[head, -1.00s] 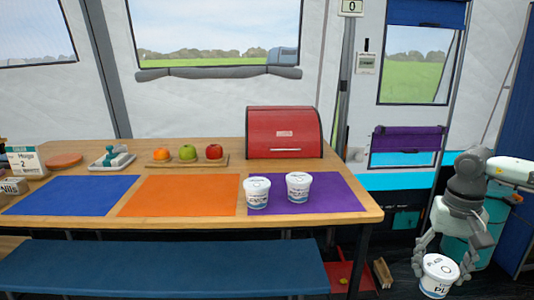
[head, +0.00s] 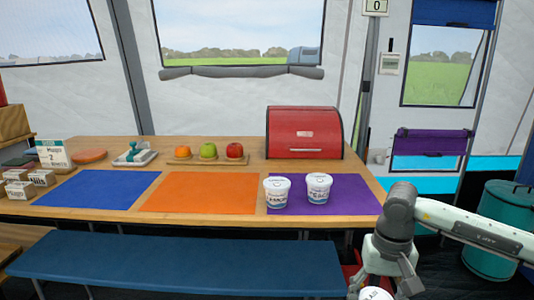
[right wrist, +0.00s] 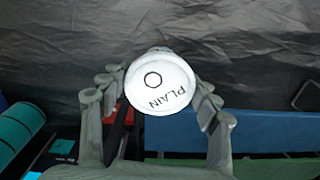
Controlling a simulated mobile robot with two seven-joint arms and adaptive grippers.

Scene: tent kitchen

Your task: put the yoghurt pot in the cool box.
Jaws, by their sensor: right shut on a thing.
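My right gripper (right wrist: 160,105) is shut on a white yoghurt pot (right wrist: 160,82), whose lid reads "PLAIN" in the right wrist view. In the head view this pot (head: 376,294) shows only its top at the bottom edge, below my right arm, in front of the table. Two more white yoghurt pots stand upright on the table: one (head: 277,193) at the border of the orange and purple mats, one (head: 318,189) on the purple mat (head: 350,200). I cannot make out a cool box for certain. My left gripper is not in view.
The wooden table (head: 230,221) has a red bread bin (head: 304,133), a fruit board (head: 207,160) and blue (head: 98,190) and orange (head: 202,193) mats. A blue bench (head: 180,268) runs along its front. A teal drum-shaped container (head: 490,235) stands at the right.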

